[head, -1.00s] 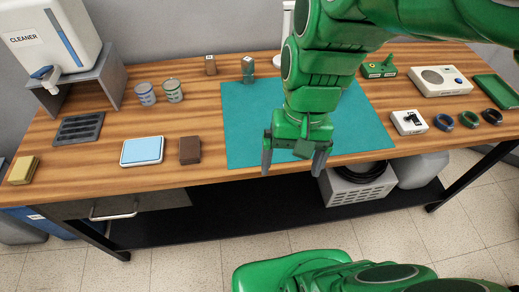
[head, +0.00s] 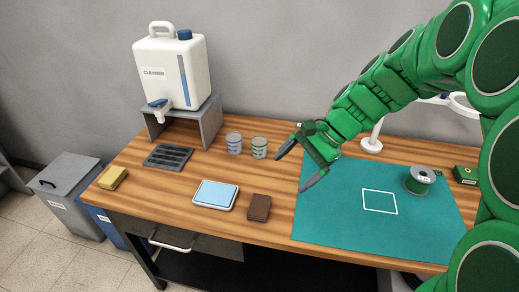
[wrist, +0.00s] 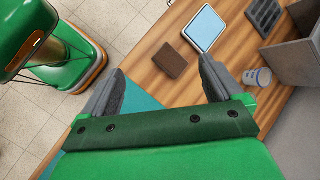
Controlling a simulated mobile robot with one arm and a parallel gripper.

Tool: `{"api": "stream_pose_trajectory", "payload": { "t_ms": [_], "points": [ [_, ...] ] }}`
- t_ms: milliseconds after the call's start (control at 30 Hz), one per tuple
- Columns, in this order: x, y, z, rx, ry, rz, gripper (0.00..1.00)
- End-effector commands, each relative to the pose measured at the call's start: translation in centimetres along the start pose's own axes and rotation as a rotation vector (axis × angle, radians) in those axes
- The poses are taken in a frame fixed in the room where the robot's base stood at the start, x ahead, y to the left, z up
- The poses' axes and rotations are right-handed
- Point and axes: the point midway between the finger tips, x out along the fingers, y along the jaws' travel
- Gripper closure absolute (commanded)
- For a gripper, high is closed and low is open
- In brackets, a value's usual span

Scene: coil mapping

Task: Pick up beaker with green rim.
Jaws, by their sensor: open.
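The beaker with green rim (head: 259,147) stands upright on the wooden table, just right of the beaker with blue rim (head: 234,143). My gripper (head: 291,172) is open and empty, right of the green-rimmed beaker and apart from it, near the left edge of the teal mat (head: 330,222). In the wrist view my gripper (wrist: 158,78) shows its two fingers spread with nothing between them. One beaker with blue markings (wrist: 257,78) shows there right of the fingers. I cannot make out the green-rimmed beaker in that view.
A cleaner tank (head: 172,72) on a grey stand (head: 211,122) is behind and left of the beakers. A black rack (head: 168,156), a blue-topped tray (head: 214,195), a brown block (head: 259,207) and a yellow sponge (head: 112,178) lie in front. A spool (head: 420,180) stands on the mat.

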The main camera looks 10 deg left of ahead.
Motion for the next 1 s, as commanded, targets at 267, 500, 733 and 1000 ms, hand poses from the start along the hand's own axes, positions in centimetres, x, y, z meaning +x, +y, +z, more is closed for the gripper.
{"api": "stream_pose_trajectory", "payload": {
  "t_ms": [267,500,733,1000],
  "points": [
    [1.5,-5.6,-3.8,0.147,-0.079,-0.099,0.07],
    [3.0,-10.0,-7.3,0.28,-0.151,-0.179,0.07],
    [4.4,-13.7,-11.1,0.409,-0.22,-0.251,0.07],
    [6.4,-17.5,-15.8,0.564,-0.303,-0.329,0.07]
  ]
}}
